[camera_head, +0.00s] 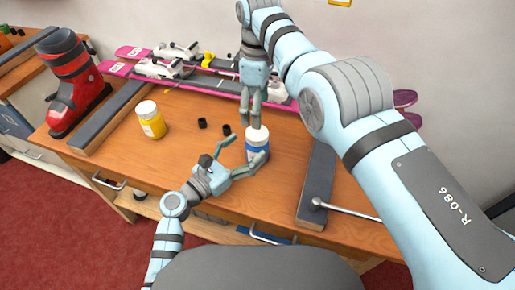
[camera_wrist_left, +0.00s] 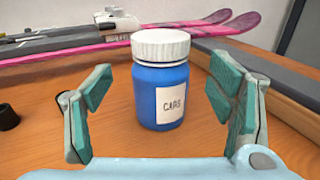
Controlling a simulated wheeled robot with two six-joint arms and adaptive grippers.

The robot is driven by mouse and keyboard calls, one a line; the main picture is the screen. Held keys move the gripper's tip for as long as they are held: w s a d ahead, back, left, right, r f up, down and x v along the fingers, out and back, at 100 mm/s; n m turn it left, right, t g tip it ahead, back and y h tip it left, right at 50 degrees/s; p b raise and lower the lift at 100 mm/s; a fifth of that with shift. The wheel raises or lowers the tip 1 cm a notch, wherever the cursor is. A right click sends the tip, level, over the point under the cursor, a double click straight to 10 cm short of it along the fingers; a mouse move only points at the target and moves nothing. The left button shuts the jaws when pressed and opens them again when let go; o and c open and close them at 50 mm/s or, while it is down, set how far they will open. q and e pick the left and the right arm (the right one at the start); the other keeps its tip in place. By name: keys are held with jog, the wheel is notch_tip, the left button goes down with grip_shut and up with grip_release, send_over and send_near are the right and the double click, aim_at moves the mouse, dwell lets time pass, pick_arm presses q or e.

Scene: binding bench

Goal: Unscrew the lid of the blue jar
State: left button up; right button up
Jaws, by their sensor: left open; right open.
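The blue jar (camera_head: 257,149) stands upright on the wooden bench, with a white lid (camera_wrist_left: 161,45) on it. In the left wrist view the blue jar (camera_wrist_left: 160,95) carries a label reading "CAPS". My left gripper (camera_head: 243,159) is open, with its fingers spread to either side of the jar and apart from it in the wrist view. My right gripper (camera_head: 251,118) points down from above, directly over the lid, and is open. The right gripper is not in the wrist view.
A yellow jar (camera_head: 151,120) with a white lid stands left on the bench. Small black caps (camera_head: 202,123) lie between the jars. Pink skis (camera_head: 135,70) run along the back. A grey bar (camera_head: 317,185) with a metal rod lies right. A red ski boot (camera_head: 73,85) stands far left.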

pick_arm(q)
jog(key=x, duration=0.2)
jog(key=shift+w+d, duration=0.2)
jog(key=shift+w, duration=0.05)
pick_arm(e)
jog(key=shift+w, duration=0.15)
pick_arm(q)
jog(key=shift+w+d, duration=0.1)
jog(key=shift+d, duration=0.05)
pick_arm(e)
jog(key=shift+s, duration=0.2)
